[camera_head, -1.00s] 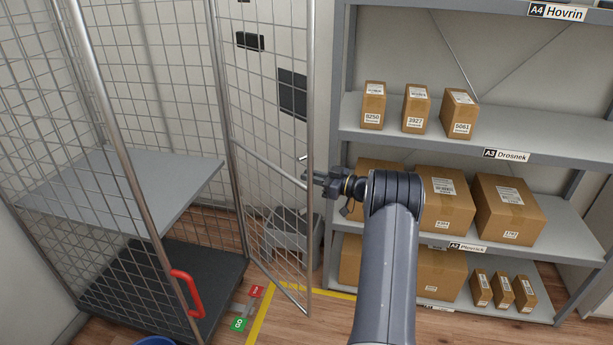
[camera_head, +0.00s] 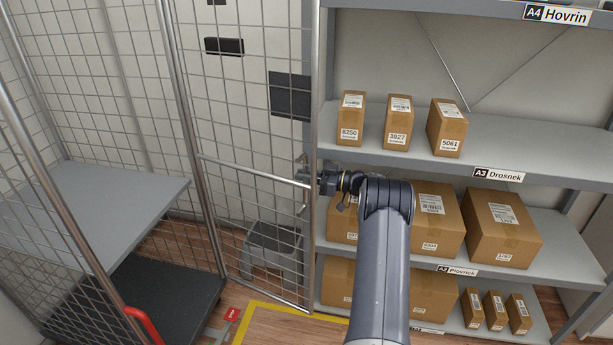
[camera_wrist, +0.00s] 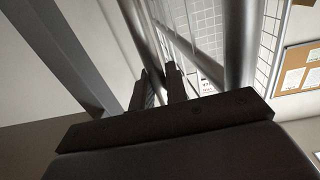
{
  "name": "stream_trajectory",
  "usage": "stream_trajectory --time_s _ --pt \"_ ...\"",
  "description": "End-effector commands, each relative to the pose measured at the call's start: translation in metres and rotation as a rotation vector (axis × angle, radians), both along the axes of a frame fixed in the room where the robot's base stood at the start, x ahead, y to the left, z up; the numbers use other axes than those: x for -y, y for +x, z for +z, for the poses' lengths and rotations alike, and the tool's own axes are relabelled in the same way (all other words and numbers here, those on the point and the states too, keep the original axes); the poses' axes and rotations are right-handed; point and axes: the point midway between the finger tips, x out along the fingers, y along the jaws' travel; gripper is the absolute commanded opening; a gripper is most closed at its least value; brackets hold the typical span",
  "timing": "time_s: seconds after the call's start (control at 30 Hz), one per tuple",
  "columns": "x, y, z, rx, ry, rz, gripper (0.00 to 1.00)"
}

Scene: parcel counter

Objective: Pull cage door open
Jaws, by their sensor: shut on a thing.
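The cage door (camera_head: 258,175) is a wire-mesh panel in a grey tube frame, and it stands swung open from the roll cage. My gripper (camera_head: 316,180) is at the door's right edge tube, about mid-height, shut on the door. In the wrist view, my gripper's two dark fingers (camera_wrist: 163,88) reach toward grey tubes of the door (camera_wrist: 238,45). The exact contact is partly hidden. The roll cage (camera_head: 182,120) stands at left with a grey shelf (camera_head: 115,210) inside and a dark base (camera_head: 165,295).
Shelving at right holds several cardboard boxes (camera_head: 428,215), close to my arm. A grey step stool (camera_head: 275,250) shows behind the door mesh. A red handle (camera_head: 140,325) is on the cage's near side. Yellow tape (camera_head: 285,310) marks the wood floor.

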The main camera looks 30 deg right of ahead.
Motion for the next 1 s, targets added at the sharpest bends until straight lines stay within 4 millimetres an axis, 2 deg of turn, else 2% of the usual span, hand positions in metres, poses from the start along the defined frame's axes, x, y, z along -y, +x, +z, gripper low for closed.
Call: stream_trajectory --time_s 0.23,0.27,0.47,0.77,1.0 --pt "-0.001 0.001 0.001 0.001 -0.001 0.001 0.0" --pt "-0.001 0.001 0.001 0.001 -0.001 0.001 0.16" --pt "-0.001 0.0 0.001 0.001 -0.001 0.0 0.32" --pt "0.003 -0.002 0.0 0.001 -0.001 -0.001 0.33" --pt "0.031 -0.027 0.0 0.001 -0.001 -0.004 0.33"
